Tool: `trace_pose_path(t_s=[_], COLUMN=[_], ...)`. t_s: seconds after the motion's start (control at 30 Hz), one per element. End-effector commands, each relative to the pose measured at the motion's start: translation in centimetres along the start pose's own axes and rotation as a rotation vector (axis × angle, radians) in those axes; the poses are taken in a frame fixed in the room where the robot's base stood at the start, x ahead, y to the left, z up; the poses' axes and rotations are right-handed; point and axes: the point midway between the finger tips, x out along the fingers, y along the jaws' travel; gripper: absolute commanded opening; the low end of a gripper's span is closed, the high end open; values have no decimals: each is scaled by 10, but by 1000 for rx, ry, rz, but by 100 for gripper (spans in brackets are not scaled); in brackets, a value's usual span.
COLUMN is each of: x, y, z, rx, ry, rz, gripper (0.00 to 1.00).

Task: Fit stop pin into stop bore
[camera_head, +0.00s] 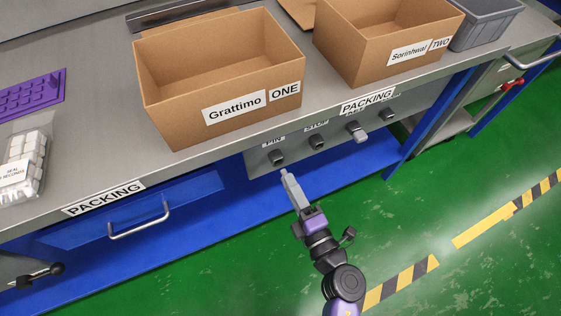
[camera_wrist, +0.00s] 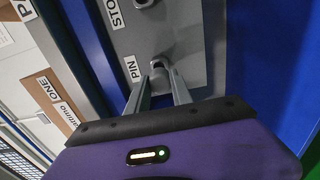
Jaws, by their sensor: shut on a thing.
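The grey panel (camera_head: 335,130) on the bench front carries a row of fittings. The fitting under the PIN label (camera_head: 277,157) is dark and round. The STOP fitting (camera_head: 316,142), with the stop bore, is just right of it; its opening is too small to make out. My gripper (camera_head: 286,175) is just in front of the PIN fitting. In the wrist view, its fingers (camera_wrist: 158,80) are close on either side of a small grey piece (camera_wrist: 157,66) at the PIN label, seemingly the stop pin. I cannot tell how far the pin sits in the fitting.
A light grey knob (camera_head: 357,131) and another dark fitting (camera_head: 388,114) are further right on the panel. A blue drawer (camera_head: 150,212) with a bar handle is at left. Cardboard boxes ONE (camera_head: 180,95) and TWO (camera_head: 350,60) stand above. The green floor in front is clear.

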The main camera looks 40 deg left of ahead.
Motion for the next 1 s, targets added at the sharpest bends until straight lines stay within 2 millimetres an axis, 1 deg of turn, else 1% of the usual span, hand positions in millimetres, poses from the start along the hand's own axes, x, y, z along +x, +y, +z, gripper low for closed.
trace_pose_path(t_s=[0.4, 0.83, 1.0], x=[-14, -16, -21], y=[0, 0, 1], z=[0, 0, 1], rx=[0, 0, 0], ry=[0, -1, -2], rz=[0, 0, -1], gripper=[0, 0, 0])
